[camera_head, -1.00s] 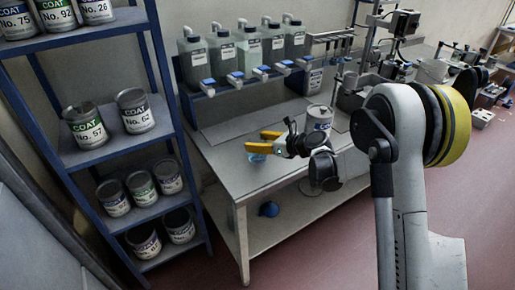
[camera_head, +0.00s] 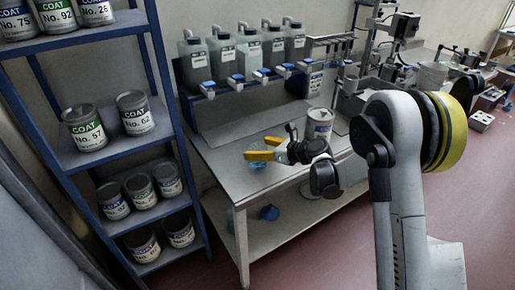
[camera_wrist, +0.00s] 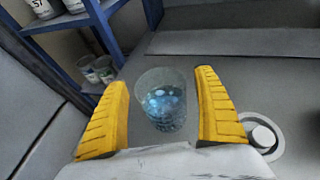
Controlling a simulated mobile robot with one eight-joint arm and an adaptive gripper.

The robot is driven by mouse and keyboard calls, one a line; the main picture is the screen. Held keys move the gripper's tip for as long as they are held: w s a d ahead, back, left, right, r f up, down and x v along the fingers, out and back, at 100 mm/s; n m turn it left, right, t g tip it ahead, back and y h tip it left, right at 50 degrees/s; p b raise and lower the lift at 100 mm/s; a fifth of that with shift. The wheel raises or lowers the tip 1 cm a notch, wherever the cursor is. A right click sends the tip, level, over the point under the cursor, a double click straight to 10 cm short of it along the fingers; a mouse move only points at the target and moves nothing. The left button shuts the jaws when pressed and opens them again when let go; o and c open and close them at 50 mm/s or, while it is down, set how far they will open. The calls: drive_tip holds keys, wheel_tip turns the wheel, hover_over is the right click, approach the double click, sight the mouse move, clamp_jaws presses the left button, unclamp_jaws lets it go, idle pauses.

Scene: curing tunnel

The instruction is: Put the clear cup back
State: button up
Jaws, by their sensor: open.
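The clear cup (camera_wrist: 163,100) holds blue liquid. In the wrist view it stands upright between the two yellow fingers of my gripper (camera_wrist: 170,110), with a gap on each side. My gripper is open and does not visibly touch the cup. In the head view my gripper (camera_head: 262,149) is low over the front left of the bench, and the cup (camera_head: 256,165) is mostly hidden behind the fingers.
The workbench (camera_head: 225,165) carries a rack of jugs with blue taps (camera_head: 250,55) at the back. A blue shelf unit (camera_head: 75,157) with several cans is at the left. A round metal piece (camera_wrist: 262,137) lies right of my fingers.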

drive_tip(key=p+v, duration=0.3)
drive_tip(key=v, duration=0.9)
drive_tip(key=s+d+r+n+g+h, duration=0.1)
drive_tip(key=s+d+r+n+h, duration=0.15)
drive_tip(key=s+r+n, duration=0.35)
drive_tip(key=s+d+r+n+h, duration=0.2)
drive_tip(key=s+r+n+h, duration=0.15)
drive_tip(key=s+n, duration=0.45)
drive_tip(key=s+d+n+h, duration=0.2)
drive_tip(key=s+d+n, duration=0.2)
drive_tip(key=s, duration=0.5)
drive_tip(key=s+d+n+h, duration=0.2)
drive_tip(key=s+d+n, duration=0.2)
drive_tip(key=s+n, duration=0.3)
drive_tip(key=shift+s+r+n+h, duration=0.2)
drive_tip(key=shift+s+n+h, duration=0.1)
drive_tip(key=shift+s, duration=0.65)
